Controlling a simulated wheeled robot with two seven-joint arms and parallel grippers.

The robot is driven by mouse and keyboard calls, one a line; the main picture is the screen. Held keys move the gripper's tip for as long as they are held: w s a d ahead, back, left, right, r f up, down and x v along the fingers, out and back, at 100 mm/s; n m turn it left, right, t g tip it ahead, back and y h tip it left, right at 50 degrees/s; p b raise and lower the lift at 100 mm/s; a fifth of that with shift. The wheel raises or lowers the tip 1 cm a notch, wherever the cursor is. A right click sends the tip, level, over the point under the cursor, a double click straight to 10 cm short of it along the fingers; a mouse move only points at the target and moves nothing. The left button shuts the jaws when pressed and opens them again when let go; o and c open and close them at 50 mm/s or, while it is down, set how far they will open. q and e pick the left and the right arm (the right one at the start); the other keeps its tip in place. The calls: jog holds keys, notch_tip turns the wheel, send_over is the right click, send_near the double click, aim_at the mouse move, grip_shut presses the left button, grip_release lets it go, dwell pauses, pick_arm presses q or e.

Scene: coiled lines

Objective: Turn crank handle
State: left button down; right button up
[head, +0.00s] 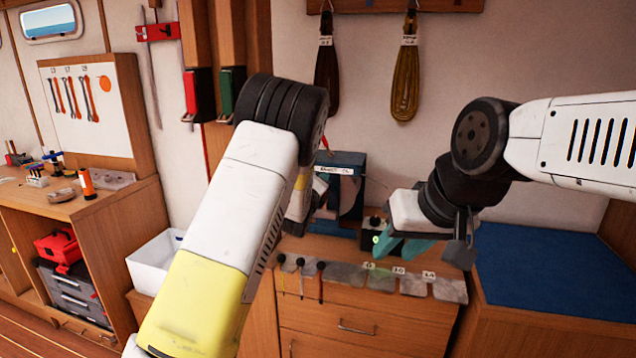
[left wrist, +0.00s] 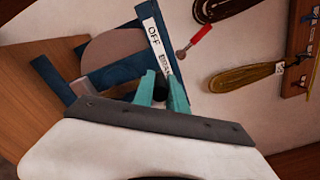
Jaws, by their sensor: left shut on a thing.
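A blue frame (head: 347,160) with a grey disc inside stands on the wooden cabinet; its label starts with "OFF" in the left wrist view, where the frame (left wrist: 75,90) and disc (left wrist: 110,48) are close. A red-tipped lever (left wrist: 201,34) sticks out beside the label. My left gripper (left wrist: 162,92) has its teal fingers closed around a dark, round knob, the crank handle (left wrist: 161,84), in front of the frame. In the head view my left arm hides the fingertips and the handle. My right gripper (head: 402,245) is open and empty, right of the frame above the cabinet top.
Labelled plates (head: 380,279) and several small knobbed rods line the cabinet's front edge. A blue mat (head: 550,275) lies on the right surface, clear of objects. Coiled lines (head: 406,80) hang on the wall behind. A white bin (head: 155,262) stands left of the cabinet.

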pick_arm(q)
jog(key=c, duration=1.3)
grip_release()
jog(key=shift+c, duration=0.2)
jog(key=shift+s, duration=0.1)
jog(key=v, duration=0.7)
jog(key=shift+s, duration=0.3)
jog(key=shift+a, duration=0.1)
